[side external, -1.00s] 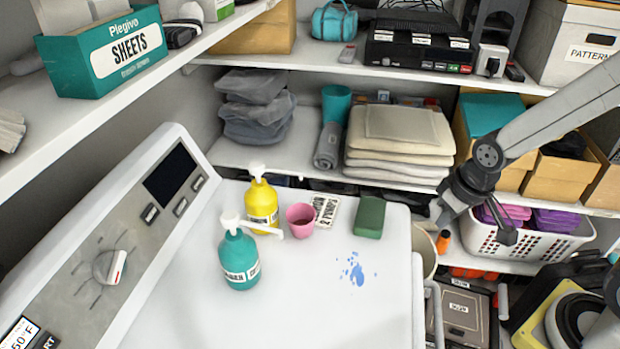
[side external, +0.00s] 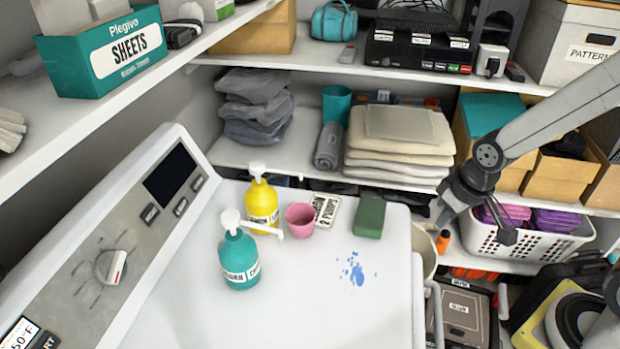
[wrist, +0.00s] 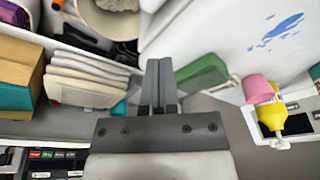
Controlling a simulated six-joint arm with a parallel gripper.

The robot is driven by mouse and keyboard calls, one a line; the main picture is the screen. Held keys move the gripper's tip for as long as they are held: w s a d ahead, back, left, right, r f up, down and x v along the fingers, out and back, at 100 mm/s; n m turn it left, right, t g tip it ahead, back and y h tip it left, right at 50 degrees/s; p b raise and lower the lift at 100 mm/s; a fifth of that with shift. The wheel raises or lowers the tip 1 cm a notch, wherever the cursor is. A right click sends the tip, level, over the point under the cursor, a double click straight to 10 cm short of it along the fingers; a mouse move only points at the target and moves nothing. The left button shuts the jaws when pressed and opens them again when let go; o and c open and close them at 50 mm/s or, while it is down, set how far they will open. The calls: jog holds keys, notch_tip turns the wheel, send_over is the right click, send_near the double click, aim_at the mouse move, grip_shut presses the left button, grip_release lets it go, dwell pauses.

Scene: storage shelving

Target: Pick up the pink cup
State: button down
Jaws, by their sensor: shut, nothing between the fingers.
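The pink cup (side external: 299,219) stands upright on the white appliance top, just right of the yellow pump bottle (side external: 262,204) and behind the teal pump bottle (side external: 240,258). It also shows at the right of the wrist view (wrist: 258,88), near the yellow bottle (wrist: 270,118). My gripper (side external: 470,222) hangs off the right side of the appliance top, well apart from the cup. In the wrist view my gripper's fingers (wrist: 159,72) are together with nothing between them.
A green block (side external: 370,217) and a label card (side external: 325,210) lie right of the cup. A blue spill (side external: 356,272) marks the open top in front. Shelves with folded cloths (side external: 398,145) stand behind. A white basket (side external: 535,246) sits beyond my gripper.

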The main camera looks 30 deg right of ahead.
jog(key=c, duration=1.3)
grip_release()
jog(key=o, duration=1.2)
jog(key=shift+r, duration=0.1)
jog(key=shift+w+v, duration=0.55)
jog(key=shift+v, duration=1.85)
jog(key=w+a+m+g+y, duration=0.1)
jog(key=w+a+m+y, duration=0.1)
jog(key=w+m, duration=0.1)
jog(key=w+a+m+g+y, duration=0.1)
jog(key=w+a+m+y, duration=0.1)
jog(key=w+a+m, duration=0.1)
jog(key=w+a+m+g+y, duration=0.2)
jog(key=w+a+m, duration=0.1)
jog(key=w, duration=0.1)
jog(key=shift+f+m+y, duration=0.3)
jog(key=shift+f+y, duration=0.1)
jog(key=w+a+m+y, duration=0.4)
jog(key=w+m+y, duration=0.15)
jog(key=w, duration=0.35)
jog(key=shift+y, duration=0.65)
notch_tip(320, 180, down, 5)
jog(key=shift+w+a+r, duration=0.1)
jog(key=shift+a, duration=0.05)
jog(key=shift+f, duration=0.45)
